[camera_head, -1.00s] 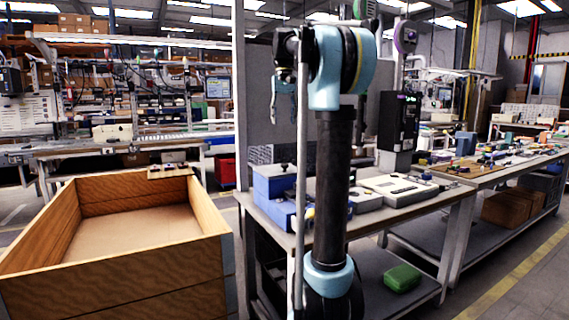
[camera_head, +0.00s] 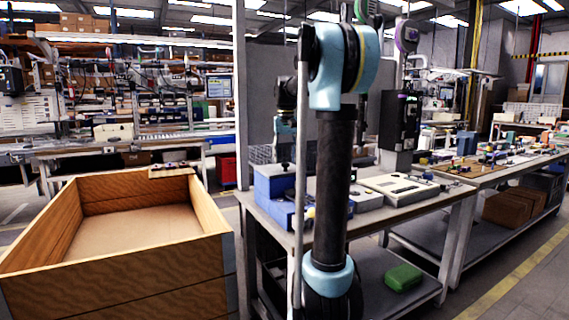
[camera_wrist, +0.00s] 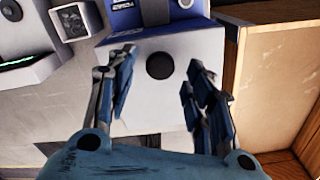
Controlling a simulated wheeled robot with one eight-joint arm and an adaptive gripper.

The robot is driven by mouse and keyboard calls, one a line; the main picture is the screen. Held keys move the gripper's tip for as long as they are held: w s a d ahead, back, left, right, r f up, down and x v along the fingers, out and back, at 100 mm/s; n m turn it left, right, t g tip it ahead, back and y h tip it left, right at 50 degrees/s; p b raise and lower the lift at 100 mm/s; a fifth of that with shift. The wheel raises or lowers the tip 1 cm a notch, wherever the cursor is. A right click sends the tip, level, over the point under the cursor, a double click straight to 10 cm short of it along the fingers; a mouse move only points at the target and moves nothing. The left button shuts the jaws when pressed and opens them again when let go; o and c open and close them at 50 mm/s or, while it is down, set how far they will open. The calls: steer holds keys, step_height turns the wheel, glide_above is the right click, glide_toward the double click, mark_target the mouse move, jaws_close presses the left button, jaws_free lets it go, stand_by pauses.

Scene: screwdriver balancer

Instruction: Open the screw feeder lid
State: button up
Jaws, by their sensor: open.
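The screw feeder (camera_head: 272,186) is a blue box with a light grey lid on top, standing at the left end of the workbench. A small dark knob (camera_head: 284,166) sits on the lid. In the wrist view the pale lid (camera_wrist: 150,100) lies flat below my gripper, and its round black knob (camera_wrist: 160,65) shows between the fingers. My gripper (camera_wrist: 158,70) is open and empty, with one finger on each side of the knob in the picture. In the head view my gripper (camera_head: 285,150) is above the feeder, partly hidden by my arm.
A grey device (camera_head: 400,190) lies farther right on the bench. A grey panel stands behind the bench.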

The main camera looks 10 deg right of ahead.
steer(key=shift+f, duration=0.95)
jaws_close()
steer(key=shift+r, duration=0.1)
